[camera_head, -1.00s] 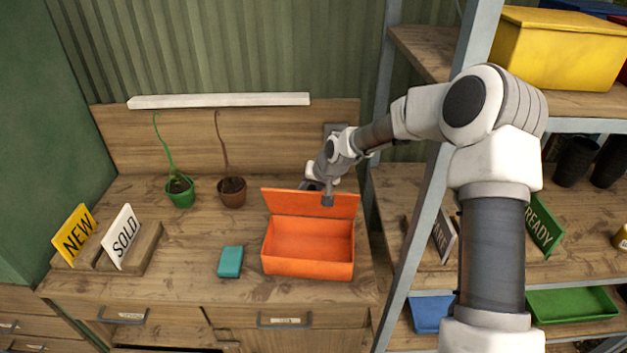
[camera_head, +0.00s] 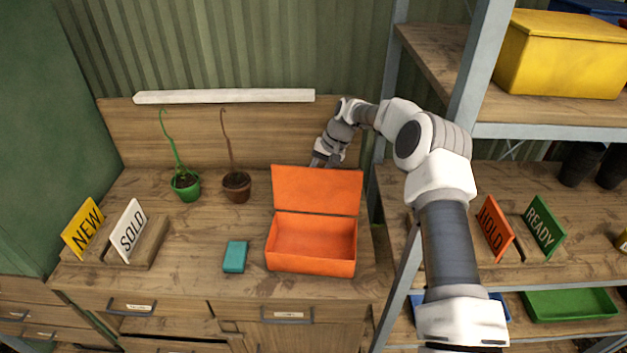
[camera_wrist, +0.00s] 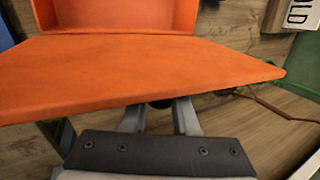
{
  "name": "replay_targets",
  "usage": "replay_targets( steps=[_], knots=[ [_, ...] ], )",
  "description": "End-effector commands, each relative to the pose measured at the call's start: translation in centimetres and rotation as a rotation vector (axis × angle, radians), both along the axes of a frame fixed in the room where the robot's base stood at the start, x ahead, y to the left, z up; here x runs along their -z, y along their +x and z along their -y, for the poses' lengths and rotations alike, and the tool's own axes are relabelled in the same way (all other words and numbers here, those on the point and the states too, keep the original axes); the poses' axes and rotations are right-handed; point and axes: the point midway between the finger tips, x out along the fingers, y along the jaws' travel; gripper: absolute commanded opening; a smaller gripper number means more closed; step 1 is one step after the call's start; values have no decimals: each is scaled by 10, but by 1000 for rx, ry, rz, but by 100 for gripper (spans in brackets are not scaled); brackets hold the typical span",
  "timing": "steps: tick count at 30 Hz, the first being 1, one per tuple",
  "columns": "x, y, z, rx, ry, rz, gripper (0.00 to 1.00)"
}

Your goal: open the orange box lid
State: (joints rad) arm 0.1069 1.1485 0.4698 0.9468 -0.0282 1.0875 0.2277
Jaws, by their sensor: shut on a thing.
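The orange box (camera_head: 311,264) stands on the wooden bench, open toward me with an empty-looking inside. Its orange lid (camera_head: 317,190) stands up steeply along the back edge. My arm reaches behind the lid, which hides the fingers in the head view. In the wrist view the lid (camera_wrist: 140,72) crosses the picture, with the box (camera_wrist: 125,14) beyond it. My gripper (camera_wrist: 160,106) is shut on the lid, at a dark part partly hidden by the lid's edge. The fingertips are mostly hidden.
A teal block (camera_head: 235,257) lies left of the box. A shelf post (camera_head: 408,250) stands close on the right. The bench front is clear.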

Motion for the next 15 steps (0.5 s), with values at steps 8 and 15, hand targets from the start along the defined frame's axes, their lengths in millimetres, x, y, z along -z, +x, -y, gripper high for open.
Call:
replay_targets(
  steps=[8,15],
  knots=[
    [4,6,0,0,6,-64,0],
    [5,8,0,0,10,-94,0]
  ],
)
